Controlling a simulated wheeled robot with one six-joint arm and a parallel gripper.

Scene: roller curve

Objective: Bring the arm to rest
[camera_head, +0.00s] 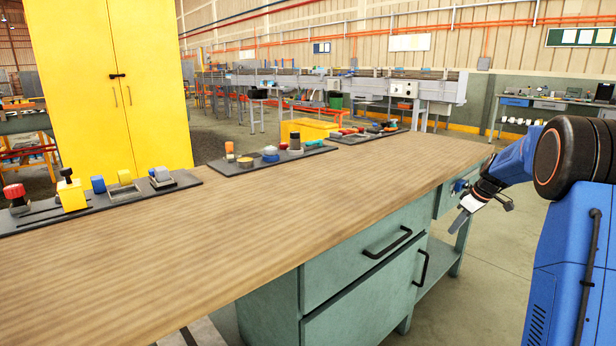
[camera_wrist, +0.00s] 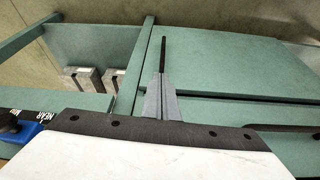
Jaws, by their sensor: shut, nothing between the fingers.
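My arm, blue with a black joint, is at the right of the head view, beside the wooden workbench (camera_head: 300,215). My gripper (camera_head: 460,222) hangs past the bench's right side, pointing down and to the left, apart from the bench top. In the wrist view my gripper (camera_wrist: 161,80) shows its two grey fingers together, shut with nothing between them. Green bench panels (camera_wrist: 235,65) lie behind the fingers. How near the fingertips are to the panels is hard to tell.
Panels with knobs and blocks (camera_head: 110,195) line the bench's far edge. Drawer handles (camera_head: 388,243) stick out on the near side. Two grey blocks (camera_wrist: 83,79) sit on a lower shelf. A yellow cabinet (camera_head: 112,85) stands behind. The bench's middle is clear.

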